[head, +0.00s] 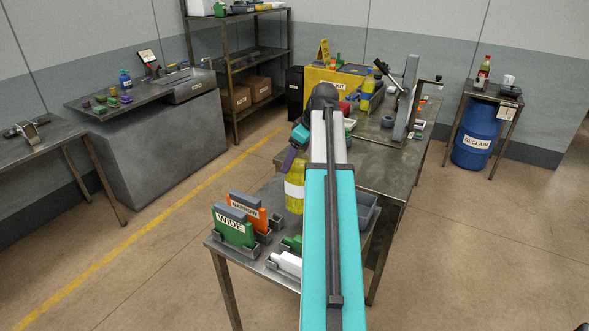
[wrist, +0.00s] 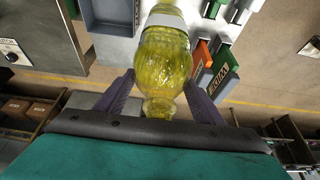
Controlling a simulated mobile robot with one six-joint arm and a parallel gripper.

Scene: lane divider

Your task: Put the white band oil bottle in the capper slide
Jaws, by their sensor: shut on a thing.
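The white band oil bottle (head: 294,188), yellow with a white label band, is at the near table, behind the sign blocks and left of my arm. In the wrist view the bottle (wrist: 163,52) has its narrow end toward my gripper (wrist: 160,88), whose purple fingers close on it from both sides. My gripper (head: 291,155) is partly hidden by my arm in the head view. I cannot tell whether the bottle's base touches the table. A grey capper-like press with a lever (head: 409,92) stands on the far table; its slide is not clearly visible.
A green WIDE block (head: 232,230) and an orange NARROW block (head: 243,213) stand on the near table. A grey bin (head: 366,210) is at its right. A yellow kit box (head: 335,80) is at the back. A blue RECLAIM drum (head: 477,135) stands right.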

